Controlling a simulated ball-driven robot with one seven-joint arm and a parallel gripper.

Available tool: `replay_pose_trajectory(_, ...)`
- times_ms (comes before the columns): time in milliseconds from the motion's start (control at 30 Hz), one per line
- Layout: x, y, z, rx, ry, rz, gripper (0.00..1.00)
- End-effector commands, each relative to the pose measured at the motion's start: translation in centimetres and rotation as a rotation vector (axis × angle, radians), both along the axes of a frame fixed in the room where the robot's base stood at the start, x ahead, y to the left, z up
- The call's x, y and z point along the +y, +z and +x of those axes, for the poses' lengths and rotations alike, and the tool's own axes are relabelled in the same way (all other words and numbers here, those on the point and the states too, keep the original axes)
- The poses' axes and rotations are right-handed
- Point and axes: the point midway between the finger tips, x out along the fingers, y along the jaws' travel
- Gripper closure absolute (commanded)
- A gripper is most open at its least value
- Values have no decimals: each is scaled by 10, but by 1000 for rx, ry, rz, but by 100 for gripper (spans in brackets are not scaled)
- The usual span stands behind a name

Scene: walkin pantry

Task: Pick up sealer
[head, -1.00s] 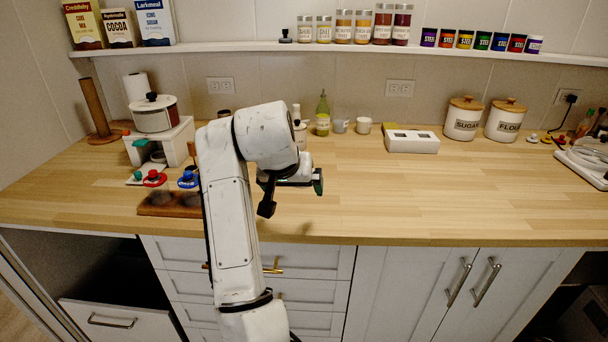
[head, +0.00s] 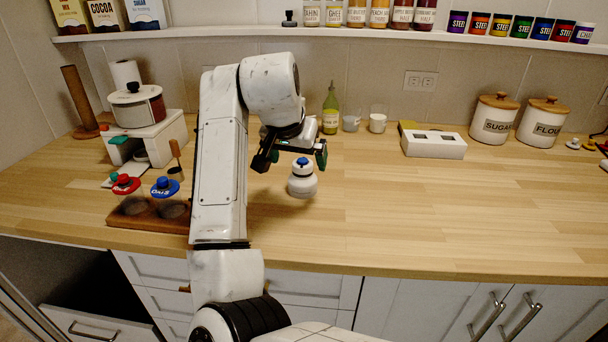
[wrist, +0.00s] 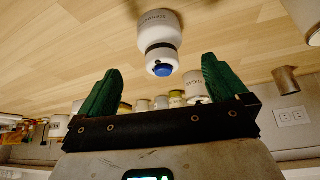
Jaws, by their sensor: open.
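A white, rounded bottle-like thing with a blue top, which I take for the sealer (head: 302,184), stands on the wooden counter just below my gripper (head: 292,158). In the wrist view the sealer (wrist: 157,30) shows a dark ring under its blue cap and small lettering that I cannot read. My gripper is open, with its green-padded fingers apart and nothing between them. In the wrist view the blue cap lies between the directions of the two fingertips (wrist: 160,72), beyond them. I see no contact.
On the left, a brown wooden block (head: 150,212) bears red-topped and blue-topped items. Behind stand a green bottle (head: 330,110), small cups and a white box (head: 437,144). The sugar (head: 493,120) and flour (head: 541,122) canisters stand right. The counter's right front is clear.

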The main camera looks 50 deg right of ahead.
Motion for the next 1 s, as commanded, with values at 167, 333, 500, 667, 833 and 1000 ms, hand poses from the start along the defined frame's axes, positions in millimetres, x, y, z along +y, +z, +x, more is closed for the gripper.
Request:
replay_pose_trajectory(167, -10, -20, 5, 2, 0, 0, 0)
replay_pose_trajectory(333, -15, -29, 8, 2, 0, 0, 0)
replay_pose_trajectory(500, -27, -50, 15, 1, 0, 1, 0)
replay_pose_trajectory(667, -35, -64, 19, 1, 0, -1, 0)
replay_pose_trajectory(833, -37, -67, 20, 0, 0, -1, 0)
replay_pose_trajectory(1000, -37, -67, 20, 0, 0, -1, 5)
